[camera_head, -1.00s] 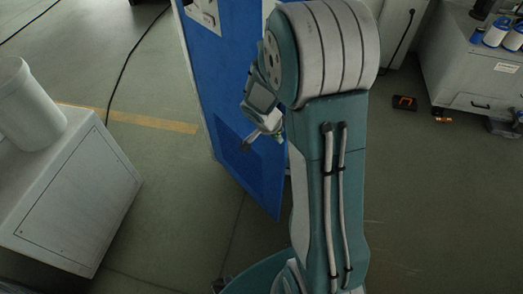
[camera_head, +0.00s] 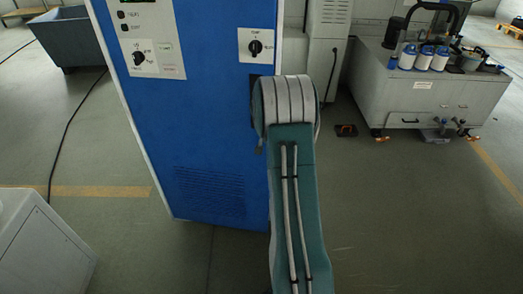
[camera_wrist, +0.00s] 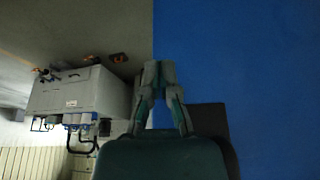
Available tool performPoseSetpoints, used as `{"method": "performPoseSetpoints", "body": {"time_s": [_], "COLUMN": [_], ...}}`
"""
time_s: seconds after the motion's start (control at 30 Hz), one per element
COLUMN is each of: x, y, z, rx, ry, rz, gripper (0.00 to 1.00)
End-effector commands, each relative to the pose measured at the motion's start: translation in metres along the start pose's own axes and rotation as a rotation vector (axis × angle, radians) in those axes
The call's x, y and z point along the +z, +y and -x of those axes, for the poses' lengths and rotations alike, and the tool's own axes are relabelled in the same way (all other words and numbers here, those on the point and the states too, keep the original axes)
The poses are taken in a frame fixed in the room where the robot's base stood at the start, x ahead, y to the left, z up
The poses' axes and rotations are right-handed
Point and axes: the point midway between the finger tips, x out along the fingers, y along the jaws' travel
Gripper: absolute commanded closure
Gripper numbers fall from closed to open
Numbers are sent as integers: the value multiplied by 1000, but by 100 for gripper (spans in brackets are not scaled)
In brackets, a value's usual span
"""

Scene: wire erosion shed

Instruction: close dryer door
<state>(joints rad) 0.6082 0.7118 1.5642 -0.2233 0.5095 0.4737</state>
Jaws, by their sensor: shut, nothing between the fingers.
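The dryer is a tall blue cabinet (camera_head: 205,110) in the middle of the head view, with a control panel (camera_head: 145,45), a rotary switch (camera_head: 255,46) and a vent grille low on its front. I cannot make out the door's edge or how far it stands open. My arm rises in front of the cabinet's right side and hides part of it. My gripper (camera_wrist: 159,70) is hidden in the head view. In the wrist view its fingers are together and empty, beside a plain blue surface (camera_wrist: 245,60) that fills the right half; contact cannot be told.
A grey bench (camera_head: 425,95) with blue-and-white bottles (camera_head: 423,57) stands at the right; it shows upside down in the wrist view (camera_wrist: 75,93). A white cabinet (camera_head: 40,250) is at the lower left, a dark bin (camera_head: 70,38) behind. The floor at the right front is clear.

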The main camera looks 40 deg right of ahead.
Motion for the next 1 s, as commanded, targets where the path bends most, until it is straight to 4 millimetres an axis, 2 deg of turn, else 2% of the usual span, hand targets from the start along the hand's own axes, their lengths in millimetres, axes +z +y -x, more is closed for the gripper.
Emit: {"method": "performPoseSetpoints", "body": {"time_s": [0.2, 0.4, 0.63, 1.0], "x": [-32, -49, -58, -60], "y": [2, -1, -2, -1], "z": [-14, -20, -23, -24], "rx": [-21, -34, -40, -41], "ry": [-1, 0, 1, -1], "rz": [53, 86, 106, 107], "gripper": [100, 100, 100, 100]}}
